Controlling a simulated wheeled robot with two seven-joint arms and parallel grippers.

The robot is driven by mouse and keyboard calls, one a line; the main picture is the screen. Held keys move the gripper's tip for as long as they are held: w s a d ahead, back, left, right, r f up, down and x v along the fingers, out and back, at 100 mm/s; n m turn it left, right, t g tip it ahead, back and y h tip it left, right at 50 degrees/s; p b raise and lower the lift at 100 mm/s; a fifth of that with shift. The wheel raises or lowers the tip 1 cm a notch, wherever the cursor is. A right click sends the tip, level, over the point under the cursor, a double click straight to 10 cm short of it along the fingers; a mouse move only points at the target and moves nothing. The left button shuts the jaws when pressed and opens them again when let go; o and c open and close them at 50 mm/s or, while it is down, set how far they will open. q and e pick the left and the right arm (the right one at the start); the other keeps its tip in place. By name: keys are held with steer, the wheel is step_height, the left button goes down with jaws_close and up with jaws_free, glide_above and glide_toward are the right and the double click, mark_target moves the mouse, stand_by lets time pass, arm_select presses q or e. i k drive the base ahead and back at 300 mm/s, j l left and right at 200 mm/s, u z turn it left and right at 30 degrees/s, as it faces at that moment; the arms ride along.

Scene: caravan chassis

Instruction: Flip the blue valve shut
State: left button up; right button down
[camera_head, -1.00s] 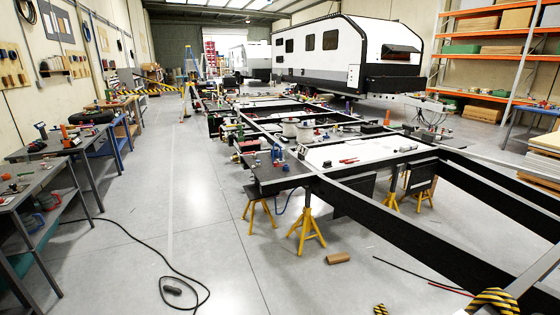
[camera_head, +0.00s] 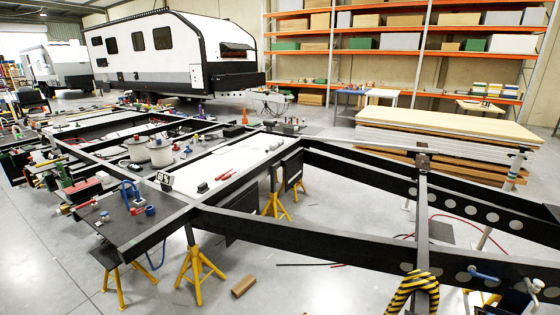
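Neither of my grippers is in view. I cannot tell for certain which thing is the blue valve. A small blue fitting (camera_head: 131,192) stands on the dark plate (camera_head: 120,226) at the chassis's near left corner, with a second blue piece (camera_head: 150,210) beside it. They are too small to show whether any handle is open or shut. A blue-handled part (camera_head: 484,275) also shows on the chassis rail at the lower right, and its kind is unclear.
The black chassis frame (camera_head: 290,235) fills the middle on yellow stands (camera_head: 199,275). A black-and-yellow striped piece (camera_head: 411,290) is at the front. A board stack (camera_head: 440,130) stands behind on the right. A brown block (camera_head: 243,286) lies on the floor; bare floor is at lower left.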

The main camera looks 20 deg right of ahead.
mark_target(471, 272)
steer(key=i+z, duration=0.25)
steer(key=z, duration=0.2)
steer(key=i+z, duration=0.25)
steer(key=z, duration=0.2)
steer(key=i+j+z, duration=0.2)
steer(key=z, duration=0.25)
steer(key=i+j+z, duration=0.2)
steer(key=z, duration=0.25)
steer(key=i+j+z, duration=0.15)
steer(key=j+z, duration=0.3)
steer(key=i+j+z, duration=0.1)
steer(key=j+z, duration=0.15)
steer(key=z, duration=0.2)
